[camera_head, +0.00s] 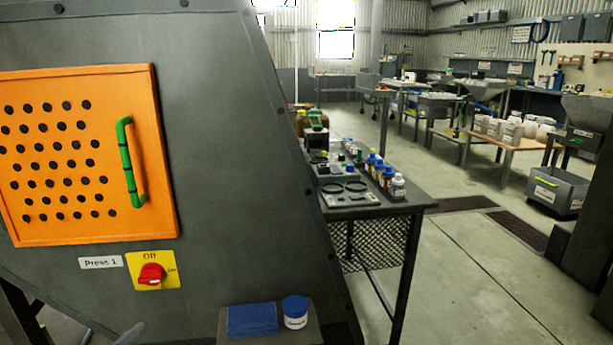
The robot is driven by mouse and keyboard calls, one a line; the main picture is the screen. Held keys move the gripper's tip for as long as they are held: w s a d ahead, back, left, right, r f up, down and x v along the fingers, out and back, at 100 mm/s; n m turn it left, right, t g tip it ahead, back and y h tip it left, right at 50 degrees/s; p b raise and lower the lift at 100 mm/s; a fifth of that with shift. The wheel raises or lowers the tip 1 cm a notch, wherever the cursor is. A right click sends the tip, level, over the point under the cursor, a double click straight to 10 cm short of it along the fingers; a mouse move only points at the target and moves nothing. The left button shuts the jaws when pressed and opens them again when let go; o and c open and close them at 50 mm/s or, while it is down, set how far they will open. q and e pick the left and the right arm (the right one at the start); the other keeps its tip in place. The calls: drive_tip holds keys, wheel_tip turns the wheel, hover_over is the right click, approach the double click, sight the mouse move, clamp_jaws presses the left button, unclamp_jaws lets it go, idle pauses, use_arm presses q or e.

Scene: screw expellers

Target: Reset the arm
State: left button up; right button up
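Neither of my grippers can be made out in the head view. A small pale grey shape (131,335) shows at the bottom edge, left of the middle. Too little of it is visible to tell what it is. A large dark grey machine (215,150) fills the left half of the view. Its orange perforated door (60,222) has a green handle (129,165) and looks shut. Below it, a red knob (151,274) sits on a yellow plate marked "Off", beside a "Press 1" label (100,262).
A blue cloth (252,319) and a white jar with a blue lid (295,313) rest on a low ledge. Behind the machine, a dark table (400,207) holds several bottles. Open floor (470,270) lies to the right, with a dark structure (597,230) at the right edge.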

use_arm(q)
drive_tip(key=s+d+f+n+g, duration=0.3)
drive_tip(key=s+d+f+n, duration=0.25)
drive_tip(key=s+d, duration=0.35)
drive_tip(key=s+d+f+n+g, duration=0.35)
drive_tip(key=s+d+n, duration=0.3)
drive_tip(key=s, duration=0.55)
wheel_tip(320, 180, up, 13)
drive_tip(key=m+p, duration=0.1)
drive_tip(key=p, duration=1.4)
drive_tip(key=shift+s+a+t+p, duration=0.3)
drive_tip(key=shift+a+t+p, duration=0.05)
